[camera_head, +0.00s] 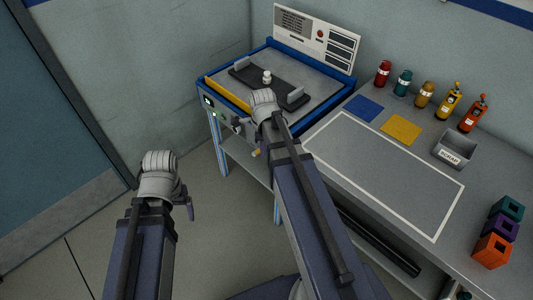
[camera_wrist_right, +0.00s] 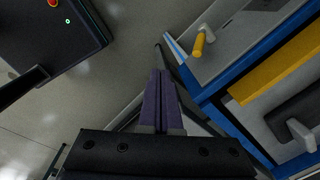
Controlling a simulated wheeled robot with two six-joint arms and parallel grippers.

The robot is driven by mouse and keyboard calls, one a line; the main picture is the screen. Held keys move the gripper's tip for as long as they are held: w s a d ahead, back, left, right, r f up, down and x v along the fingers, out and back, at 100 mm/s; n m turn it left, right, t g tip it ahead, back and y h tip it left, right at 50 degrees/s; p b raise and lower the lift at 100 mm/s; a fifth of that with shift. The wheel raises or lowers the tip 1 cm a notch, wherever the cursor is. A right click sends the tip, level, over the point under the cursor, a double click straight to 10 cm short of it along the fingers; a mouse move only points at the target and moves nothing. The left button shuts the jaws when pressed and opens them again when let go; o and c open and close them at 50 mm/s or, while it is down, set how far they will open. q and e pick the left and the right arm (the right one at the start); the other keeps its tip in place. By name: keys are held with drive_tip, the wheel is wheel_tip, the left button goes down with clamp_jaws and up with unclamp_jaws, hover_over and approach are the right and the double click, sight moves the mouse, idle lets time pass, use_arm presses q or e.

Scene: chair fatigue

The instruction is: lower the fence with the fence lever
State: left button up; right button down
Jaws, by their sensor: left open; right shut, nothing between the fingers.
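The yellow fence (camera_head: 228,94) runs along the front edge of the blue-framed machine (camera_head: 325,80). It also shows at the right of the right wrist view (camera_wrist_right: 284,68). The fence lever, with a yellow handle (camera_wrist_right: 199,45) on a grey mount, sticks out from the machine's grey front panel. In the head view, its yellow tip (camera_head: 256,153) shows beside my right arm, which hides part of it. My right gripper (camera_head: 238,122) is shut and empty in front of the panel, apart from the lever in the wrist view (camera_wrist_right: 160,82). My left gripper (camera_head: 188,205) is open and empty over the floor.
The bench at right holds several bottles, a grey bin (camera_head: 455,150) and coloured blocks (camera_head: 494,248). Floor left of the machine is free.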

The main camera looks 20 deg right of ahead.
sight(258, 152)
drive_tip(key=d+m, duration=0.1)
drive_tip(key=m, duration=0.1)
drive_tip(key=d+m, duration=0.2)
drive_tip(key=w+d+m, duration=0.1)
drive_tip(key=d, duration=0.1)
drive_tip(key=shift+d+f+m+b, duration=0.2)
drive_tip(key=shift+f+m+b, duration=0.1)
drive_tip(key=shift+f+m, duration=0.1)
drive_tip(key=shift+f, duration=0.15)
wheel_tip(258, 152, down, 10)
drive_tip(key=w+b, duration=0.1)
drive_tip(key=b, duration=1)
drive_tip(key=w+p, duration=0.1)
drive_tip(key=w+a+r, duration=0.1)
drive_tip(key=w+r+p, duration=0.1)
drive_tip(key=shift+w+a+p, duration=0.1)
drive_tip(key=shift+a+p, duration=0.25)
